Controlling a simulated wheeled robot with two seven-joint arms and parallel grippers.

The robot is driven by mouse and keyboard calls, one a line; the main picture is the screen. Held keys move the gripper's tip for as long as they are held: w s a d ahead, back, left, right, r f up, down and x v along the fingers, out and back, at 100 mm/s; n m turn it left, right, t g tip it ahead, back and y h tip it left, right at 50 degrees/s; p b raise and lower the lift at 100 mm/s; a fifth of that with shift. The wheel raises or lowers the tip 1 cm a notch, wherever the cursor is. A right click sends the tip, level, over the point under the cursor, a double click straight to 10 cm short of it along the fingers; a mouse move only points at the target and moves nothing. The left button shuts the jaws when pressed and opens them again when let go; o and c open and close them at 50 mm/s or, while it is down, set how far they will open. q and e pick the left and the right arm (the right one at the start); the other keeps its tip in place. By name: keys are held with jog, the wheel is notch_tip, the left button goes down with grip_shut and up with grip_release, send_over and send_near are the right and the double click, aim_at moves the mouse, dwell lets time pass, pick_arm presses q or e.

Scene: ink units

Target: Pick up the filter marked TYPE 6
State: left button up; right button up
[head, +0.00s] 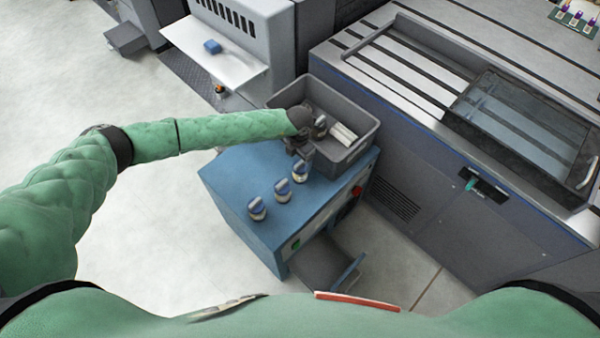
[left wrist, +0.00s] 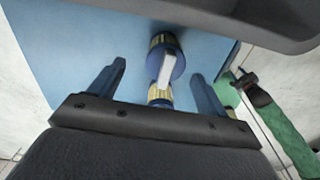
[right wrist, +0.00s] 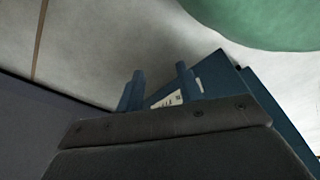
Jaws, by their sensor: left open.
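Three small filters with blue tops and pale, gold-banded sides stand in a slanting row on the blue cabinet: a near one (head: 257,209), a middle one (head: 282,190) and a far one (head: 300,172). Their type markings are too small to read. My left gripper (head: 301,147) is above the cabinet's far end, just beyond the far filter. In the left wrist view my left gripper (left wrist: 159,76) is open, with a filter (left wrist: 165,58) and another behind it in line between the fingers, not gripped. My right gripper (right wrist: 160,78) has its fingers apart and empty, low beside the cabinet.
A grey bin (head: 287,95) with white blocks stands on the far end of the blue cabinet (head: 240,185), close to my left gripper. A grey machine bench (head: 440,160) is to the right. A pale shelf (head: 235,70) is behind. Floor at left is clear.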

aim_at(300, 162)
pick_arm(q)
jog(key=f, duration=0.3)
jog(key=shift+s+d+f+b, duration=0.25)
jog(key=shift+s+b, duration=0.1)
jog(key=shift+b, duration=0.05)
jog(key=shift+f, duration=0.75)
pick_arm(e)
jog(key=shift+w+a+r, duration=0.1)
jog(key=shift+w+r, duration=0.85)
jog(key=shift+w, duration=0.05)
pick_arm(q)
jog(key=shift+c, duration=0.5)
jog(key=c, duration=1)
pick_arm(e)
jog(key=shift+w, duration=0.15)
